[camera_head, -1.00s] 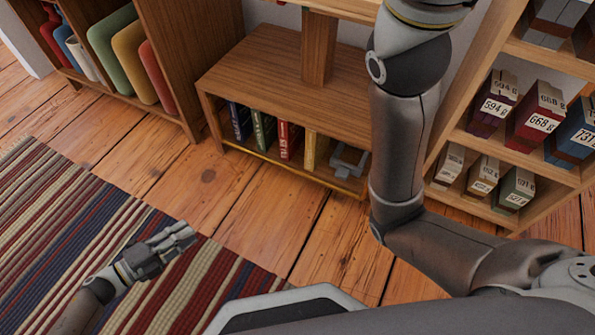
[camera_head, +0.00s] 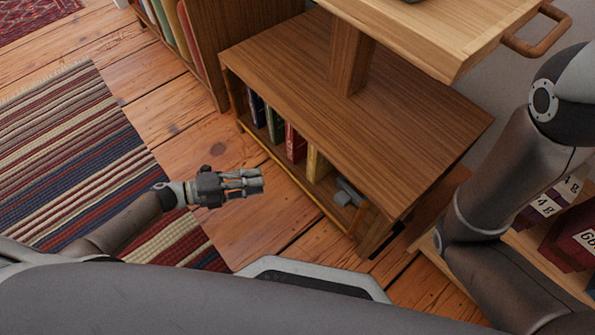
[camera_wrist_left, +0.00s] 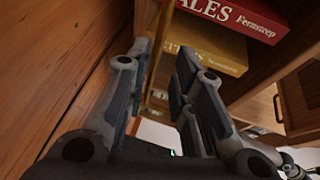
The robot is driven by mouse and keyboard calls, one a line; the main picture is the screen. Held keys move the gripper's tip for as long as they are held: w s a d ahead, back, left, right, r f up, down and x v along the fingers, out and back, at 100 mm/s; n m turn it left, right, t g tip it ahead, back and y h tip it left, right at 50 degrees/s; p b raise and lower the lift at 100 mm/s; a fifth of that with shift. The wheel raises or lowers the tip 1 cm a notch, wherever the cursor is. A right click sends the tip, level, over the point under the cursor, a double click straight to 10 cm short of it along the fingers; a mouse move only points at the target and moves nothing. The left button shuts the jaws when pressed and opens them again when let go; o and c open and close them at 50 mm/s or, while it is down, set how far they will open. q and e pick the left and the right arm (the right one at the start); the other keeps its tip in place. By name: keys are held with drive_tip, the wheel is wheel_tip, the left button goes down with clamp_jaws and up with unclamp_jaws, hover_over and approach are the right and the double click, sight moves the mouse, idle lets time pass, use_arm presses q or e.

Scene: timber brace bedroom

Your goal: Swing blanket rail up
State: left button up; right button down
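A thin brass-coloured bar (camera_head: 292,177), which looks like the blanket rail, runs low along the open front of the small wooden shelf unit (camera_head: 285,62). My left gripper (camera_head: 260,183) is in front of the unit, above the floor, with its fingers pointing toward the bar. In the left wrist view its two fingers (camera_wrist_left: 163,55) are apart, with nothing clamped between them. A yellowish bar (camera_wrist_left: 165,28) shows beyond and between the fingertips; I cannot tell if they touch it. My right arm is at the right, its gripper outside the picture.
Several books (camera_head: 295,143) and a grey object (camera_head: 347,192) sit inside the unit. A raised wooden top with a handle (camera_head: 537,32) overhangs at the upper right. A shelf with labelled boxes (camera_head: 575,240) stands at the right. A striped rug (camera_head: 75,150) lies at the left.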

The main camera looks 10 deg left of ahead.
use_arm(q)
drive_tip(key=b+x, duration=0.3)
drive_tip(key=x, duration=0.6)
drive_tip(key=shift+d+b, duration=0.25)
drive_tip(key=shift+b, duration=0.15)
drive_tip(key=shift+w+f, duration=0.1)
drive_tip(key=shift+w, duration=0.05)
clamp_jaws()
